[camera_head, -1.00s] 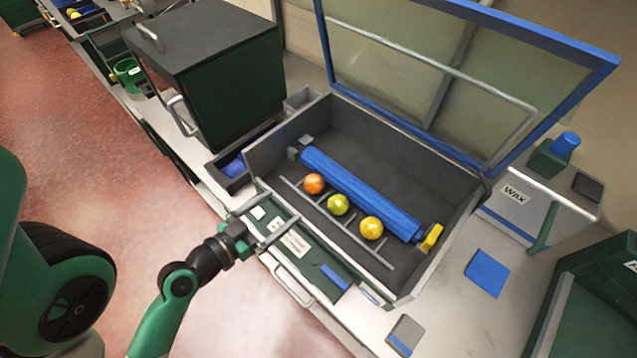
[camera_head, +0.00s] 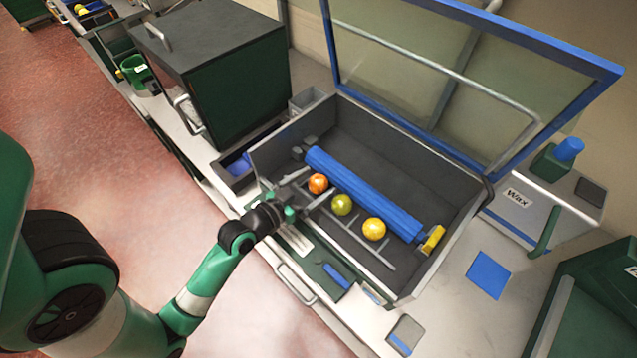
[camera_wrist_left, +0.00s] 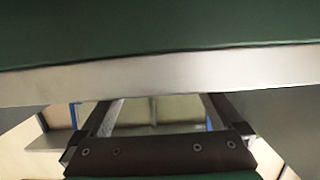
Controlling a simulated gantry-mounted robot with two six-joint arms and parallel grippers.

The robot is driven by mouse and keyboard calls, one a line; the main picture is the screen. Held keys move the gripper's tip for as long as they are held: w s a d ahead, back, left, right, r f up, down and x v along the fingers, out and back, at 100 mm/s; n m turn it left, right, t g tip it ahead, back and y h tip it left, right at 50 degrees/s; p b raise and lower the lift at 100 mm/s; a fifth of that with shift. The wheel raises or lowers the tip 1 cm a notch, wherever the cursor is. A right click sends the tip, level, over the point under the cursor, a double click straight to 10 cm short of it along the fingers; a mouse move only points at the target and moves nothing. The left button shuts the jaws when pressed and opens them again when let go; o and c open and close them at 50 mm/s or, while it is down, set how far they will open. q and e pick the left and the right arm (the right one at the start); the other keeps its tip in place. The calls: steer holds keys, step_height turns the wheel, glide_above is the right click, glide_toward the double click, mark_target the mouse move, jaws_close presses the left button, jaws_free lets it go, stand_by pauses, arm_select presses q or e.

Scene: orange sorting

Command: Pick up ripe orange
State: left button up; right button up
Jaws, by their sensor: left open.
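The orange fruit (camera_head: 318,184) lies at the left end of a row of three in the grey open-topped box, beside the blue roller. A green fruit (camera_head: 342,205) and a yellow-orange fruit (camera_head: 374,229) lie to its right on the metal rails. My left gripper (camera_head: 316,181) reaches over the box's front edge with its fingers open, one on each side of the orange fruit. I cannot tell whether they touch it. The left wrist view shows the dark open fingers and a green and grey surface, with no fruit in sight. My right gripper is not in view.
The box (camera_head: 460,215) has a raised blue-framed clear lid (camera_head: 480,80). A blue roller (camera_head: 365,194) runs behind the fruit. A dark green cabinet (camera_head: 240,100) stands to the left, a wax container (camera_head: 520,205) to the right. A blue pad (camera_head: 489,274) lies on the counter.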

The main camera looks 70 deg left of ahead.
mark_target(314, 183)
arm_select(q)
steer(key=c, duration=1.5)
steer(key=shift+r, duration=0.1)
steer(key=shift+r+p, duration=0.3)
step_height(314, 183, up, 2)
steer(key=shift+r+p, duration=0.25)
steer(key=shift+p, duration=0.5)
steer(key=d+r+p, duration=0.2)
steer(key=d+r, duration=0.1)
steer(key=d, duration=0.1)
steer(key=s+d+r+p, duration=0.1)
steer(key=d+r+p, duration=0.2)
steer(key=d, duration=0.2)
steer(key=d+r+p, duration=0.3)
steer(key=d, duration=0.2)
steer(key=shift+s+r, duration=0.25)
steer(key=shift+r, duration=0.1)
